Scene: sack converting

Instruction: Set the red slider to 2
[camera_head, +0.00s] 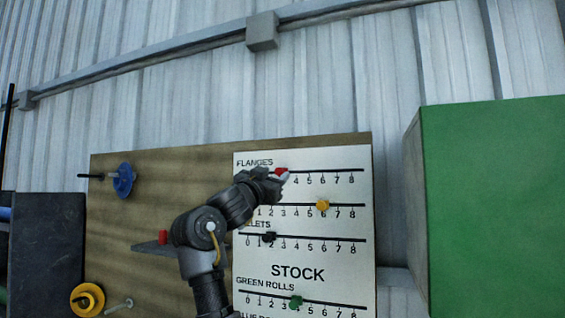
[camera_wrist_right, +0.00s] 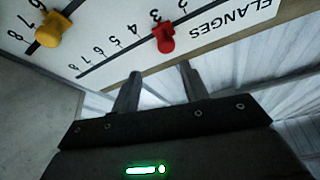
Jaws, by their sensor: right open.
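The red slider (camera_head: 281,171) sits on the top FLANGES scale of the white stock board (camera_head: 300,254), just left of the 4, at about 3. The right gripper (camera_head: 279,178) is at that slider and hides the low numbers. In the right wrist view the scale appears upside down. There the red slider knob (camera_wrist_right: 164,38) lies just beyond the open fingertips (camera_wrist_right: 160,72), roughly in line with the gap between them. The fingers look apart from the knob, with nothing held. My left gripper is not in view.
Below on the same board are a yellow slider (camera_head: 322,205), a black slider (camera_head: 269,237) and a green slider (camera_head: 296,302). A blue wheel (camera_head: 123,181) and a yellow ring (camera_head: 87,299) are on the wooden panel (camera_head: 160,205). A green box (camera_head: 495,205) stands at right.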

